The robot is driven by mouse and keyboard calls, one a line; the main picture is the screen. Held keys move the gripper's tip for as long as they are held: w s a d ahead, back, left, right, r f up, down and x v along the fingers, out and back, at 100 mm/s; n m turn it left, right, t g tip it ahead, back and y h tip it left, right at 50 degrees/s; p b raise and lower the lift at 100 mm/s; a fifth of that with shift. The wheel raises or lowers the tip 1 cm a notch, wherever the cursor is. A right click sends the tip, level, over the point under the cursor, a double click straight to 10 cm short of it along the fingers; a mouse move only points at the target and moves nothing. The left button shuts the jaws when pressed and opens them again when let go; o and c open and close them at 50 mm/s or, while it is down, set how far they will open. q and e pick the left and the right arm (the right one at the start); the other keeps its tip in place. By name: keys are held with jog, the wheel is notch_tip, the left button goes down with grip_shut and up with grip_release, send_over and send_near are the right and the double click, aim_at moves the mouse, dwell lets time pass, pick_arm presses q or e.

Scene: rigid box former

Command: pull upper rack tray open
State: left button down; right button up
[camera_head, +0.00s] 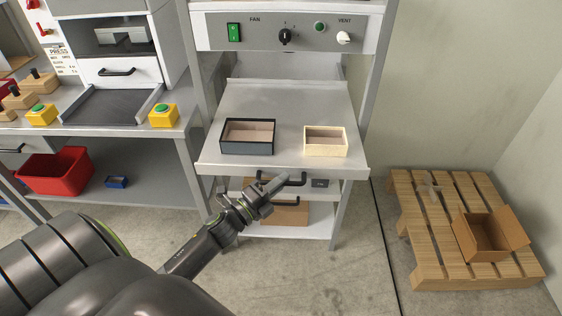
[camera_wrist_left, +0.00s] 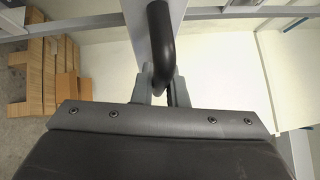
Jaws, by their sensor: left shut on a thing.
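The upper rack tray (camera_head: 240,185) is a pale tray just under the grey top surface of the rack, mostly hidden beneath it. Its black bar handle (camera_head: 293,181) is at the front, and shows large in the left wrist view (camera_wrist_left: 160,40). My left gripper (camera_head: 266,190) is at the left part of this handle. In the left wrist view its two fingers (camera_wrist_left: 160,90) are shut around the handle's near end. How far the tray is out I cannot tell. My right gripper is in neither view.
A dark open box (camera_head: 247,148) and a cream open box (camera_head: 326,152) stand on the grey top (camera_head: 285,165). A lower tray (camera_head: 275,215) is below. A pallet (camera_head: 425,250) with a cardboard box (camera_head: 482,240) is at right. Floor in front is clear.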

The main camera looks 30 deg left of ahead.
pick_arm(q)
jog(key=s+d, duration=0.3)
jog(key=s, duration=0.2)
jog(key=shift+s+d+p, duration=0.15)
jog(key=shift+p, duration=0.3)
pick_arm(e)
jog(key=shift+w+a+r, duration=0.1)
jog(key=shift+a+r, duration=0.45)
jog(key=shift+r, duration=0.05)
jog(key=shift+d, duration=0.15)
pick_arm(q)
jog(key=c, duration=1.5)
grip_release()
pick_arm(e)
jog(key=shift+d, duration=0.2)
pick_arm(q)
jog(key=shift+o, duration=0.2)
